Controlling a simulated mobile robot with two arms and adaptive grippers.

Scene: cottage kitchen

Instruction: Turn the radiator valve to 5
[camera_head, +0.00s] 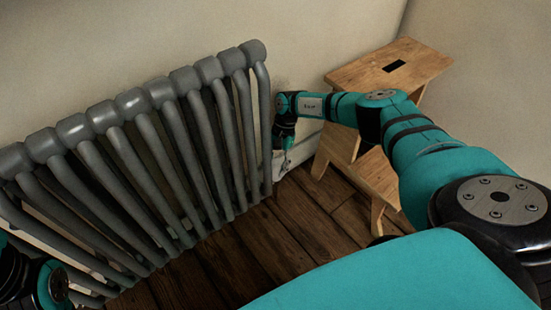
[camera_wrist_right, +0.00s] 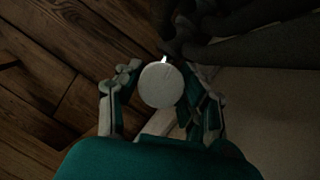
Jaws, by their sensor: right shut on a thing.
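The radiator valve is a round white knob (camera_wrist_right: 161,85) in the right wrist view, beside the dark lower end of the radiator. In the head view the dark grey ribbed radiator (camera_head: 133,103) stands along the wall. My right gripper (camera_head: 283,160) points down at the radiator's right end, low near the floor. In the right wrist view my right gripper (camera_wrist_right: 150,92) has its fingers on both sides of the knob, shut on it. The number the knob is set to cannot be read. Part of my left arm shows at the lower left of the head view; its fingers are not in view.
The dark plank floor (camera_head: 250,245) in front of the radiator is clear. The pale wall (camera_head: 300,40) runs behind the radiator.

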